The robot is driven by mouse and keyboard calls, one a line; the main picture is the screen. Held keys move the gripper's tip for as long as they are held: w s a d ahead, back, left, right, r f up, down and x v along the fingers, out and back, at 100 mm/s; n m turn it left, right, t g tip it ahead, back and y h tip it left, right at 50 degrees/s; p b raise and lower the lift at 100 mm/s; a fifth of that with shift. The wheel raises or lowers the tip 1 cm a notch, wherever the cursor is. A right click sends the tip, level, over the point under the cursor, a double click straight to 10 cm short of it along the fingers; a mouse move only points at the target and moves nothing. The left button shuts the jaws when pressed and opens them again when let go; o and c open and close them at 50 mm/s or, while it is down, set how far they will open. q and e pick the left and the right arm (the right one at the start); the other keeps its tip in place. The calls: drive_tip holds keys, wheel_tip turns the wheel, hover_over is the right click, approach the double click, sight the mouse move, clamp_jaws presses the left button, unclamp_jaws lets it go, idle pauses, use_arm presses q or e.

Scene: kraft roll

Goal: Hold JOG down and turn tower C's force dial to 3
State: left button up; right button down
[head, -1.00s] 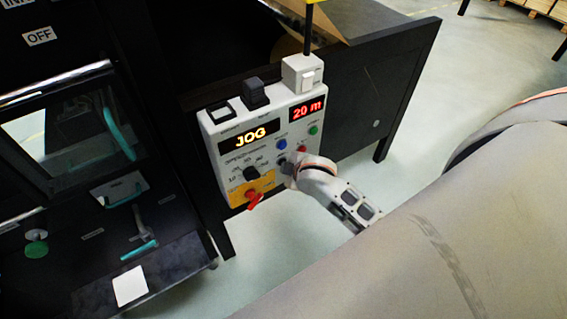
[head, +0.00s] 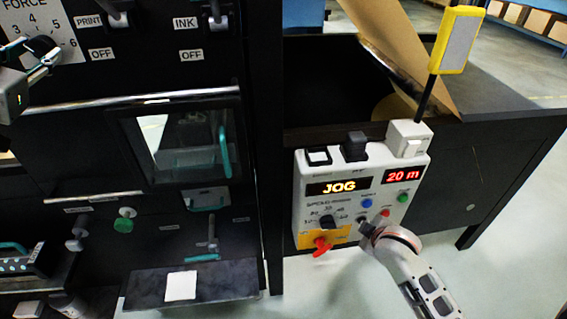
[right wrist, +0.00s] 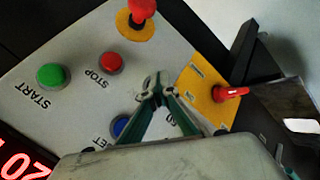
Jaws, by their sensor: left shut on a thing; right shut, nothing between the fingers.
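A white FORCE dial plate (head: 60,22) with black numbers is cut off at the top left of the head view. My left gripper (head: 42,62) comes in from the left edge and is shut on the dial's dark knob (head: 48,44). Where the knob points cannot be made out, and no tower letter shows. My right gripper (head: 364,224) is shut with nothing between its fingers. Its tips touch the grey control panel (head: 308,185), also in the right wrist view (right wrist: 157,90); they hide what is beneath. The panel's display (head: 339,187) reads JOG.
A red STOP button (right wrist: 111,63), green START button (right wrist: 52,75) and blue button (right wrist: 121,126) lie close around my right fingers. A red switch (head: 322,246) sits on the yellow plate. PRINT and INK knobs stand right of the dial.

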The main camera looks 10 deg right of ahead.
use_arm(q)
drive_tip(key=o, duration=0.6)
drive_tip(key=shift+r, duration=0.15)
drive_tip(key=shift+r+p, duration=0.55)
drive_tip(key=shift+p, duration=0.15)
drive_tip(key=shift+r, duration=0.1)
use_arm(e)
drive_tip(key=shift+s, duration=0.85)
use_arm(q)
drive_tip(key=shift+r+p, duration=0.8)
drive_tip(key=shift+p, duration=0.25)
drive_tip(key=shift+f, duration=0.15)
use_arm(e)
drive_tip(key=shift+s, duration=2.5)
